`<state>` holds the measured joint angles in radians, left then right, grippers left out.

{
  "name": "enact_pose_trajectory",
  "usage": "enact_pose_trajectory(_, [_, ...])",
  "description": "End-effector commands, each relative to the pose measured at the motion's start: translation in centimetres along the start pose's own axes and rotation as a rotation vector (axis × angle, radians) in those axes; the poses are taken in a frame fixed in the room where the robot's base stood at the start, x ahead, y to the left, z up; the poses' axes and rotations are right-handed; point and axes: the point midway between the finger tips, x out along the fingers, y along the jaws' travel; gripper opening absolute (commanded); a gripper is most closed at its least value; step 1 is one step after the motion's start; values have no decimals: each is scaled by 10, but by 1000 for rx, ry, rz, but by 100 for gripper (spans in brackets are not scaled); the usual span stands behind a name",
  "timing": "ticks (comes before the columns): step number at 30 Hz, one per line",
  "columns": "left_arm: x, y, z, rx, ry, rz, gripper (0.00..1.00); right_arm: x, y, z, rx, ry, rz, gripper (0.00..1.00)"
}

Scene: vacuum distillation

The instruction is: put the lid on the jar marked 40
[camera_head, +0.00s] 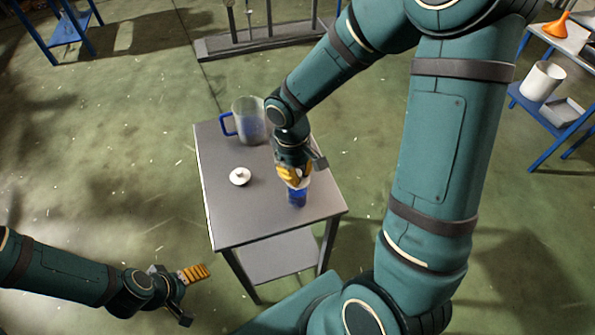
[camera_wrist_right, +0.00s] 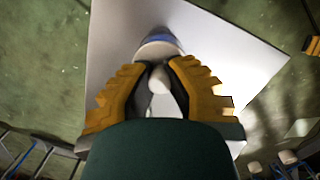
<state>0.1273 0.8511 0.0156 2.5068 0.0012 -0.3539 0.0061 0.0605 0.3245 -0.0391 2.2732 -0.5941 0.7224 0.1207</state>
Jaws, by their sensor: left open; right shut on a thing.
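A small blue jar (camera_head: 297,198) stands near the right edge of the grey table, under my right gripper (camera_head: 294,179). In the right wrist view the yellow fingers are shut on the knob of a white lid (camera_wrist_right: 158,80). A white and blue round shape (camera_wrist_right: 158,43) shows just beyond the fingers. I cannot tell whether the lid touches the jar. No number is readable on the jar. A second white lid with a knob (camera_head: 240,176) lies on the table to the left. My left gripper (camera_head: 196,294) is open and empty, low at the left, off the table.
A clear pitcher with a blue handle (camera_head: 249,122) stands at the table's back edge. The table (camera_head: 235,220) is bare at its front left. A metal stand base (camera_head: 250,44) is on the floor behind. A blue shelf at right holds a white container (camera_head: 541,82) and orange funnel (camera_head: 556,27).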

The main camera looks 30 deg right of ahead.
Motion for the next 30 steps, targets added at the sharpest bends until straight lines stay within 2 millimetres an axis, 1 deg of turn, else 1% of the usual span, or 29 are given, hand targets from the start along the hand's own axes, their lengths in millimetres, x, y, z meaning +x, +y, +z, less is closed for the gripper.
enact_pose_trajectory(11, [0, 0, 0, 0, 0, 0, 81, 0, 0, 0, 0, 0, 0, 0])
enact_pose_trajectory(12, [0, 0, 0, 0, 0, 0, 81, 0, 0, 0, 0, 0, 0, 24])
enact_pose_trajectory(14, [0, 0, 0, 0, 0, 0, 81, 0, 0, 0, 0, 0, 0, 43])
enact_pose_trajectory(20, [0, 0, 0, 0, 0, 0, 81, 0, 0, 0, 0, 0, 0, 43])
enact_pose_trajectory(23, [0, 0, 0, 0, 0, 0, 81, 0, 0, 0, 0, 0, 0, 74])
enact_pose_trajectory(24, [0, 0, 0, 0, 0, 0, 81, 0, 0, 0, 0, 0, 0, 77])
enact_pose_trajectory(30, [0, 0, 0, 0, 0, 0, 81, 0, 0, 0, 0, 0, 0, 77])
